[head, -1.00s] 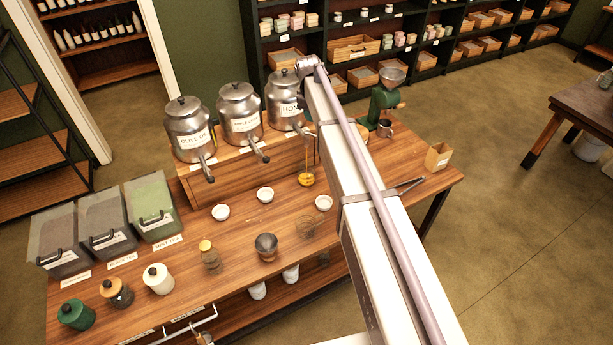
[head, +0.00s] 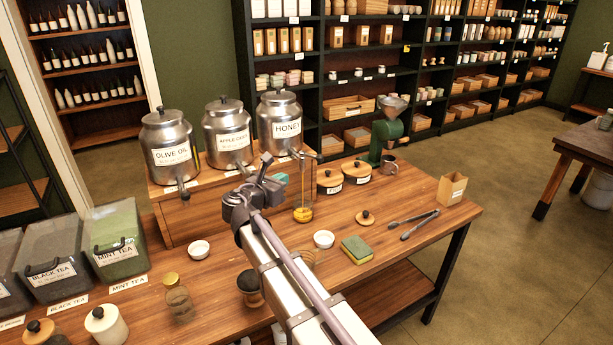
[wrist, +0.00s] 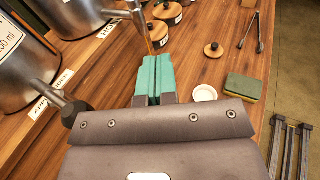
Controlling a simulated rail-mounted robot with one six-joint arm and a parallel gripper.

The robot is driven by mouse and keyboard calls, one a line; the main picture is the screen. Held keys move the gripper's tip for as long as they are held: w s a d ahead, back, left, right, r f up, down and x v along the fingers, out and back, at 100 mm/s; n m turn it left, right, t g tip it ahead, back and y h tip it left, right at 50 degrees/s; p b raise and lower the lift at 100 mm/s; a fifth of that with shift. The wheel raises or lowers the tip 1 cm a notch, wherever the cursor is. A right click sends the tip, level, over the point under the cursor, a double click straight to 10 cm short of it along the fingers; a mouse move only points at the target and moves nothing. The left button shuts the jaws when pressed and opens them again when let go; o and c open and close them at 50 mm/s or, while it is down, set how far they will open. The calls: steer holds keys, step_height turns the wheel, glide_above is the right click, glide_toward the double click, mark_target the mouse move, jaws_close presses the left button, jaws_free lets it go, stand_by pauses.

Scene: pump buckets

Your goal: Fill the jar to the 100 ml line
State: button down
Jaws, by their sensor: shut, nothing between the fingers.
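The steel honey dispenser (head: 282,125) stands at the right end of a wooden riser. An amber stream runs from its tap (head: 307,155) to a small amber pool (head: 302,214) below; I cannot tell whether clear glass surrounds the pool. A clear glass shape (head: 303,260) is partly hidden by my arm. No 100 ml line is readable. My gripper (head: 279,180) is shut and empty, in front of the honey dispenser. In the wrist view its teal fingers (wrist: 154,62) point toward the tap (wrist: 138,18) and the stream, just short of them in the picture.
Apple cider (head: 227,135) and olive oil (head: 170,148) dispensers stand to the left. White bowls (head: 323,239) (head: 199,249), a sponge (head: 356,250), tongs (head: 420,224) and a corked jar (head: 178,298) are on the table. A green grinder (head: 385,140) stands at back right.

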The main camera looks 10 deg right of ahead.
steer(key=b, duration=0.1)
glide_toward(311, 156)
steer(key=w+d+f, duration=0.2)
steer(key=d, duration=0.1)
steer(key=w+d, duration=0.2)
steer(key=shift+w+d+r+p, duration=0.2)
steer(key=shift+d+r+p, duration=0.1)
steer(key=shift+d, duration=0.05)
